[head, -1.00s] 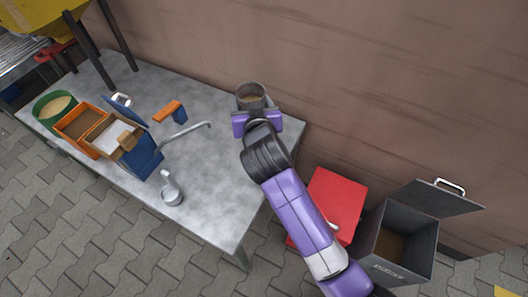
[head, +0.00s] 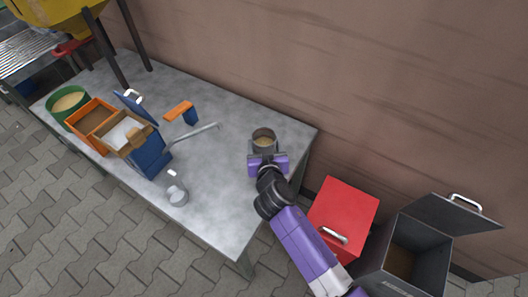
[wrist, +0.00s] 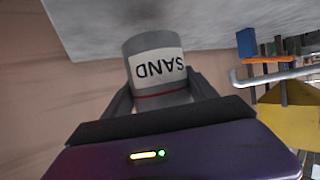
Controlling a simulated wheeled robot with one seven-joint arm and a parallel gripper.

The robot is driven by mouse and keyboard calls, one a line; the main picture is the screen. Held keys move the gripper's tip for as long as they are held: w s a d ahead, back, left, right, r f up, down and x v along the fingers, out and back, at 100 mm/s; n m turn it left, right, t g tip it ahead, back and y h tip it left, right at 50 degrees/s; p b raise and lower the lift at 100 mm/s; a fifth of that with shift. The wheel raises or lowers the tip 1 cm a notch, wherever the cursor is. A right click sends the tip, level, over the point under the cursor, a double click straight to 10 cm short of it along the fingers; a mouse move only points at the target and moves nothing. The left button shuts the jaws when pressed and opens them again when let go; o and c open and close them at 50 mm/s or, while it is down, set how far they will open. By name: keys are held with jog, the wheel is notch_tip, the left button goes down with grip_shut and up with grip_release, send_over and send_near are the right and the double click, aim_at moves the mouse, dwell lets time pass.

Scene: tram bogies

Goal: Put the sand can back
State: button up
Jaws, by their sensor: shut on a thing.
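The sand can (head: 264,137) is a grey, open-topped can with light brown sand inside. My gripper (head: 267,160) is shut on it, near the right end of the metal table (head: 225,205). In the wrist view the can (wrist: 155,62) sits between my fingers, its white "SAND" label upside down and a dark red line beside the label. In the head view the can looks upright. I cannot tell whether its base touches the tabletop.
Left on the table are a green round tub (head: 68,102), orange and blue boxes, an orange-blue bracket (head: 181,111), a bent metal rod (head: 195,134) and a small metal can (head: 176,194). A red box (head: 343,210) and an open dark bin (head: 440,262) stand right of the table.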

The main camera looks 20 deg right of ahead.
jog(key=shift+f+b, duration=0.3)
jog(key=shift+f, duration=1.4)
jog(key=shift+f, duration=0.2)
jog(key=o, duration=1.5)
jog(key=shift+c, duration=0.2)
jog(key=shift+r, duration=0.1)
jog(key=shift+r, duration=0.15)
jog(key=shift+s+a, duration=0.1)
jog(key=shift+s, duration=0.25)
jog(key=v, duration=1.1)
jog(key=shift+s, duration=0.15)
